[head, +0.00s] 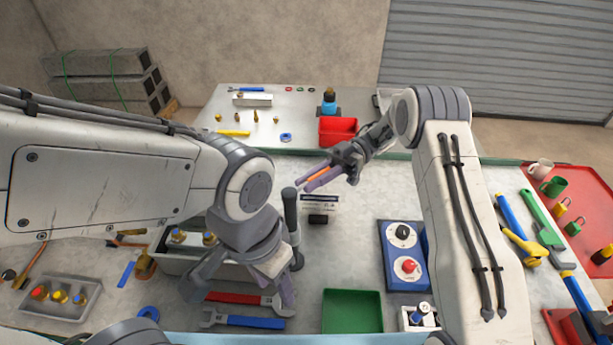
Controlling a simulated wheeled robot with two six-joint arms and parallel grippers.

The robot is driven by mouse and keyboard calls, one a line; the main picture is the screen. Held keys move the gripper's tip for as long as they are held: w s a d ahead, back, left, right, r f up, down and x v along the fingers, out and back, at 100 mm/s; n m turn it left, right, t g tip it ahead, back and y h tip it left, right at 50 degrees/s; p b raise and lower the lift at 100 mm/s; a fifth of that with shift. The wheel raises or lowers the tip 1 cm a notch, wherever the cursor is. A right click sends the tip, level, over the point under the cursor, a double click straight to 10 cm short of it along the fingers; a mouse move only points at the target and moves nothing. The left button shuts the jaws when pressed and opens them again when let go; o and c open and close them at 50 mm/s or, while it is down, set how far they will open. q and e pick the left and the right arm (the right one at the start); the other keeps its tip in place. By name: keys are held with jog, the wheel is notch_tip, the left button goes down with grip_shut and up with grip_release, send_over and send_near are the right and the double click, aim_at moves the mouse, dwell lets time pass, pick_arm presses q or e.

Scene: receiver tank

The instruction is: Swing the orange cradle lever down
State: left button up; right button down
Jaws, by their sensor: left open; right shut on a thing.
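The orange cradle lever (318,173) shows as a thin orange strip between the fingers of my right gripper (316,179). That gripper is shut on it, near the back edge of the front table. The lever's pivot and the cradle are hidden or too small to tell. My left gripper (242,292) is open and points down over the lower left part of the table, near the wrenches and well apart from the lever. A dark grey upright handle (291,222) stands just right of my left wrist.
A red wrench (236,298) and a blue wrench (245,320) lie below my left gripper. A green tray (352,311) and a blue control box (396,266) with a red button stand to the right. A red bin (338,131) sits behind.

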jog(key=shift+s+a, duration=0.25)
jog(key=shift+a, duration=0.1)
